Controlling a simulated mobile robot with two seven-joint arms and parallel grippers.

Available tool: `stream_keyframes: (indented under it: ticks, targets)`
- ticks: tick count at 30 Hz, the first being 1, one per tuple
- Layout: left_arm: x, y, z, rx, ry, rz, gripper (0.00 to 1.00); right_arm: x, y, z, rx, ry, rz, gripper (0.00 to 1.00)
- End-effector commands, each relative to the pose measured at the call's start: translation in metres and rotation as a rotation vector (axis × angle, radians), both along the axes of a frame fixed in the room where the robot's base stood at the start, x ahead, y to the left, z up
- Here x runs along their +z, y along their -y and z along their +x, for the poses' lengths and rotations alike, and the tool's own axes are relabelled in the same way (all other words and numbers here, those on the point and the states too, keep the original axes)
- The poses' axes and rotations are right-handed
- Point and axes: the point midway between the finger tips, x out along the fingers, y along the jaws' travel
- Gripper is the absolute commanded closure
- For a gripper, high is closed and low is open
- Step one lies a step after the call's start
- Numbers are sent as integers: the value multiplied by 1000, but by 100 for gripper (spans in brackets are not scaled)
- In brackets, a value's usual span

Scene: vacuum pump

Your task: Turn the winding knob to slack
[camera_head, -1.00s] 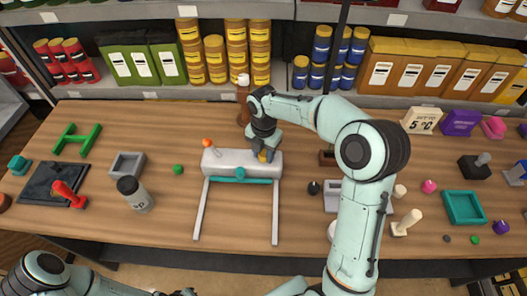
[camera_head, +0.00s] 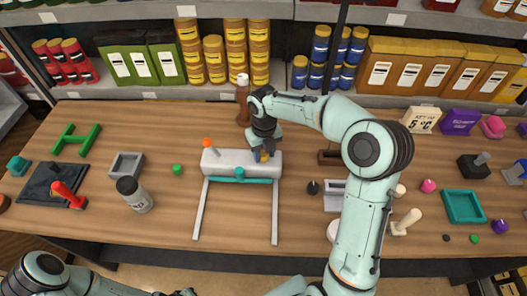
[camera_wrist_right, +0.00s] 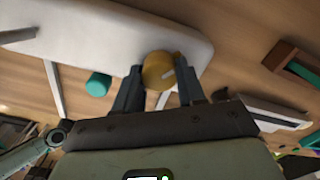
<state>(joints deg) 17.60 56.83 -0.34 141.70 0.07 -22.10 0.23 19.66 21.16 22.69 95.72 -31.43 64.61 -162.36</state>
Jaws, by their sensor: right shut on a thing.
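The white device (camera_head: 225,160) lies on the wooden table with two pale legs toward me, a teal bar along its near side and an orange-tipped lever at its left end. A yellow winding knob (camera_head: 264,157) is at its right end, mostly hidden by my right gripper (camera_head: 262,152). In the right wrist view the yellow knob (camera_wrist_right: 158,71), with a pale mark on its face, sits between the fingers of my right gripper (camera_wrist_right: 160,88), shut on it. My left arm is at the lower left; its gripper is mostly cut off by the bottom edge.
A grey bottle (camera_head: 134,195), a square grey tray (camera_head: 126,165) and a green ball (camera_head: 177,169) lie left of the device. A brown bottle (camera_head: 243,105) stands behind it. A teal tray (camera_head: 464,207) and several small items are at right. Shelves line the back.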

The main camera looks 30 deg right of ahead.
Motion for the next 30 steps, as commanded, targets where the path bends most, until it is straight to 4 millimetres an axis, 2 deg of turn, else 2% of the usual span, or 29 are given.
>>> stream_keyframes:
  ticks: [9,30]
  targets:
    - [0,0,0,0,0,0,100,-1,2,0,216,-1,3,91]
    - [0,0,0,0,0,0,100,-2,1,0,566,-1,6,91]
